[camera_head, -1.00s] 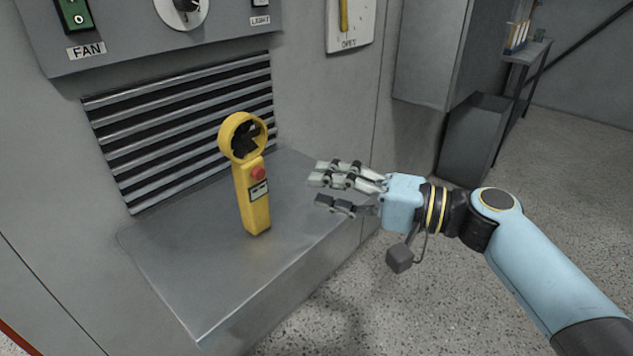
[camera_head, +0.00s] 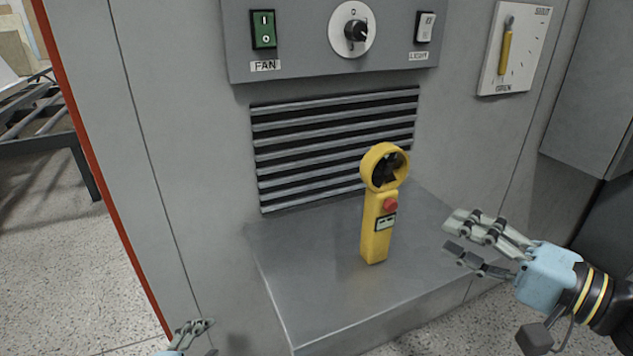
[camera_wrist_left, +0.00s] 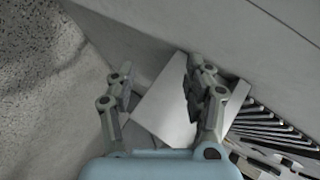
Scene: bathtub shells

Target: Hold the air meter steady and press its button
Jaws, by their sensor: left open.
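The yellow air meter (camera_head: 377,228) stands upright on a grey metal shelf (camera_head: 290,285), with a round fan ring on top. Its red button (camera_head: 391,204) faces front, above a small display. My right gripper (camera_head: 455,234) is open and empty, to the right of the meter and apart from it, its fingers pointing at it. My left gripper (camera_head: 207,338) shows only partly at the bottom edge, left of the shelf and well away from the meter. In the left wrist view its fingers (camera_wrist_left: 158,82) are open with nothing between them; I cannot make out the meter there.
Behind the shelf is a slatted vent (camera_head: 300,145). Above it is a panel with a green fan switch (camera_head: 263,30), a dial (camera_head: 355,31) and a light switch (camera_head: 424,27). A yellow lever (camera_head: 506,52) is at the upper right. The shelf around the meter is clear.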

